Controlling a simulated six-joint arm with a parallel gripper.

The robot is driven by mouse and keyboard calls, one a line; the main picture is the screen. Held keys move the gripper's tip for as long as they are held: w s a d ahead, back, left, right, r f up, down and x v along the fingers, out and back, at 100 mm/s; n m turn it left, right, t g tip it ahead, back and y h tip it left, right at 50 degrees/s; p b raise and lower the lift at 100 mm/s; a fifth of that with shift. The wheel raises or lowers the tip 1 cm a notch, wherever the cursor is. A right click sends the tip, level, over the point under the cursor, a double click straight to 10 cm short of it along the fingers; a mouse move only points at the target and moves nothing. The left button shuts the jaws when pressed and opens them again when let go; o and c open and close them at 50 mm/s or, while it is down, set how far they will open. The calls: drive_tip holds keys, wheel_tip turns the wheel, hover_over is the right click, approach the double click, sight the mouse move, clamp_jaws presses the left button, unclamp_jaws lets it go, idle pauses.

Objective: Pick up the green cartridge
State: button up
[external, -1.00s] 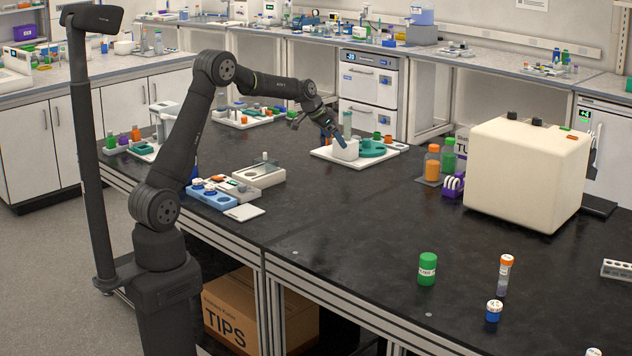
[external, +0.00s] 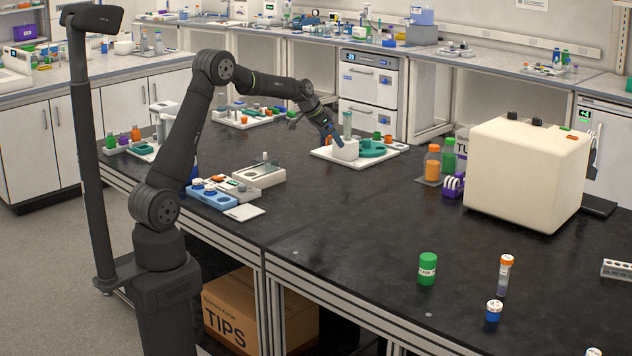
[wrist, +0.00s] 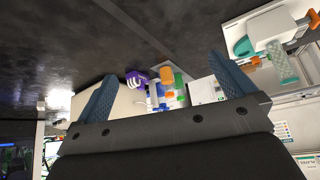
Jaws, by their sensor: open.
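A green cylinder with a white label (external: 428,269) stands upright on the front part of the black bench in the external view. It is the closest match to the green cartridge. I cannot make out the green cylinder in the wrist view.
A white tray (external: 325,154) is close to my gripper. The mid-bench is clear.

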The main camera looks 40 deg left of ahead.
drive_tip(key=c, duration=0.7)
drive_tip(key=m+g+h, duration=0.2)
drive_tip(key=m+g, duration=0.2)
drive_tip(key=m, duration=0.5)
approach(427, 256)
drive_tip(key=x, duration=0.7)
drive_tip(key=shift+w+d+f, duration=0.1)
drive_tip(key=shift+w+f, duration=0.1)
drive_tip(key=shift+f, duration=0.05)
drive_tip(key=shift+a+x, duration=0.2)
drive_tip(key=shift+x, duration=2.8)
